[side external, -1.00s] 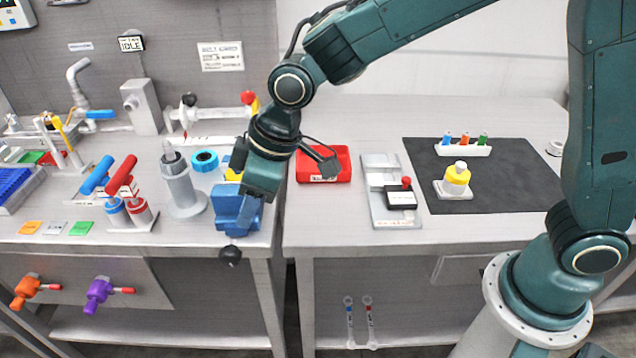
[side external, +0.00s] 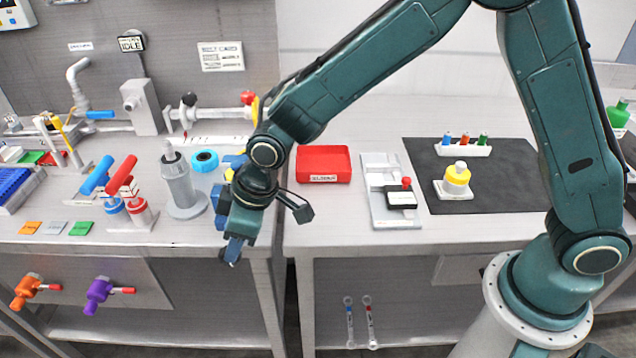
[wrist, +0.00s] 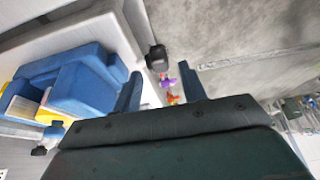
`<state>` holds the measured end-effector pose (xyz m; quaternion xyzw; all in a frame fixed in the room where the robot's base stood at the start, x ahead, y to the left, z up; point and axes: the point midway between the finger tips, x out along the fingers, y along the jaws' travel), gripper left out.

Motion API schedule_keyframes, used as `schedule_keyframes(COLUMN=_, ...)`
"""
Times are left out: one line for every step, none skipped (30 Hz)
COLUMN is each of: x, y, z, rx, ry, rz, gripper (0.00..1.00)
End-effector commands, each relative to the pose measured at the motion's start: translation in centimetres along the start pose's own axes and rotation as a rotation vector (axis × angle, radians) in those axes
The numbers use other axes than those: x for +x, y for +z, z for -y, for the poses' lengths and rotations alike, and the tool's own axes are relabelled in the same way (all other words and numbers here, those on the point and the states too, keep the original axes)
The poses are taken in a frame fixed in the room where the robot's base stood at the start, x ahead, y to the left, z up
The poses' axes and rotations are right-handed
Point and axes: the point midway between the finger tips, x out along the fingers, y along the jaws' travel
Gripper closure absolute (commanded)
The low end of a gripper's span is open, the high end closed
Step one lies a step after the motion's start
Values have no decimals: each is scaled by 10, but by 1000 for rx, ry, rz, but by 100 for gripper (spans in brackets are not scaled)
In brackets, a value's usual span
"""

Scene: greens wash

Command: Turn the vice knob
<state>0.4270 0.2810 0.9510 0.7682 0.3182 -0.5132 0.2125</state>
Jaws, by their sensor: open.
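The blue vice (wrist: 85,80) sits at the front edge of the left bench, with yellow material beside it. In the side view the vice (side external: 217,200) is mostly hidden behind my wrist. Its black knob (wrist: 157,57) shows in the wrist view, past my fingertips and in line with the gap between them. My gripper (wrist: 160,85) is open, one finger on each side of that gap. In the side view my gripper (side external: 233,250) points down in front of the bench edge and hides the knob. I cannot tell whether the fingers touch it.
Orange (side external: 28,289) and purple (side external: 103,293) valves are on the panel under the left bench. A grey cylinder (side external: 180,185) and blue tape roll (side external: 205,160) stand behind the vice. A red tray (side external: 323,164) lies on the right bench.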

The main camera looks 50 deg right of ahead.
Motion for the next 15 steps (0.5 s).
schedule_keyframes(x=7, y=1, z=0, rx=0, ry=-1, rz=3, gripper=58)
schedule_keyframes(x=11, y=1, z=0, rx=0, ry=-1, rz=4, gripper=58)
schedule_keyframes(x=16, y=1, z=0, rx=0, ry=-1, rz=3, gripper=58)
schedule_keyframes(x=19, y=1, z=0, rx=-1, ry=-1, rz=2, gripper=58)
schedule_keyframes(x=22, y=0, z=0, rx=-1, ry=-1, rz=2, gripper=58)
schedule_keyframes(x=26, y=0, z=0, rx=-1, ry=-1, rz=2, gripper=58)
schedule_keyframes(x=29, y=0, z=0, rx=-1, ry=-1, rz=2, gripper=58)
schedule_keyframes(x=31, y=0, z=0, rx=-1, ry=-1, rz=2, gripper=58)
schedule_keyframes(x=35, y=0, z=0, rx=-1, ry=-1, rz=2, gripper=58)
schedule_keyframes(x=37, y=0, z=0, rx=-1, ry=-1, rz=2, gripper=58)
schedule_keyframes(x=38, y=0, z=0, rx=-1, ry=0, rz=1, gripper=58)
schedule_keyframes(x=40, y=0, z=0, rx=-1, ry=0, rz=0, gripper=58)
schedule_keyframes(x=41, y=0, z=0, rx=-1, ry=0, rz=0, gripper=58)
schedule_keyframes(x=42, y=0, z=0, rx=-1, ry=0, rz=0, gripper=58)
schedule_keyframes(x=43, y=0, z=0, rx=-1, ry=0, rz=0, gripper=58)
